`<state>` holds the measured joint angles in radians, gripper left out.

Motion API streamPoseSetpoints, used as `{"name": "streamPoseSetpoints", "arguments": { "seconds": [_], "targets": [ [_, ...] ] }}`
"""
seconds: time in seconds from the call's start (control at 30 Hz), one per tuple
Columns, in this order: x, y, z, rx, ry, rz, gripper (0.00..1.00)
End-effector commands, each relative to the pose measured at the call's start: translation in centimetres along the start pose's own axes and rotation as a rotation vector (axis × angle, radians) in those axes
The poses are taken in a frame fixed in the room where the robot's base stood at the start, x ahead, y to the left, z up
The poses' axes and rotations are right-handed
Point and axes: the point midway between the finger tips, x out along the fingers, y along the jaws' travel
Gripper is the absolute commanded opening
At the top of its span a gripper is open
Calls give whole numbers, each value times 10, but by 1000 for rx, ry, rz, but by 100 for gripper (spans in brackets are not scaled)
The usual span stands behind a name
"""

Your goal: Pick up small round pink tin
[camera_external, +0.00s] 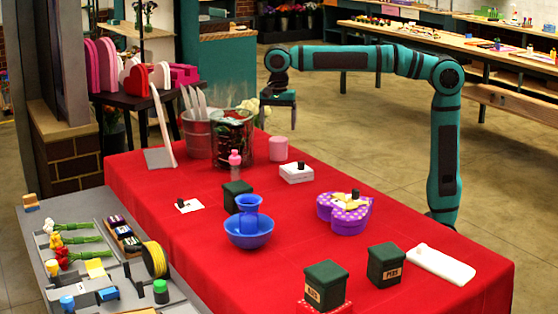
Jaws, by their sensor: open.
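A small round pink tin (278,149) stands upright near the far edge of the red table, left of a small white box (296,173). My gripper (278,122) points down above the tin, with its fingers spread apart and nothing seen between them. A gap shows between the fingertips and the tin's top. The distance in depth between them is hard to judge from this one view.
A metal bucket and a dark glass vase (232,138) with pale flowers stand close left of the tin. A pink-capped bottle (235,163), a blue bowl (249,240), a purple heart-shaped box (344,221) and dark green boxes stand nearer.

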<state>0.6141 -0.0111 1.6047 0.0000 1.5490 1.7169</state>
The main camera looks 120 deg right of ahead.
Motion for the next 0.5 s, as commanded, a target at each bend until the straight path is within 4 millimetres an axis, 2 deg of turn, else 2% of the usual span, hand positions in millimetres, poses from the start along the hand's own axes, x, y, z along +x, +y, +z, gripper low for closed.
{"name": "streamPoseSetpoints", "arguments": {
  "seconds": [0.2,0.5],
  "targets": [
    [34,0,0,-1,0,1,82],
    [50,0,0,-1,0,0,82]
  ]
}}
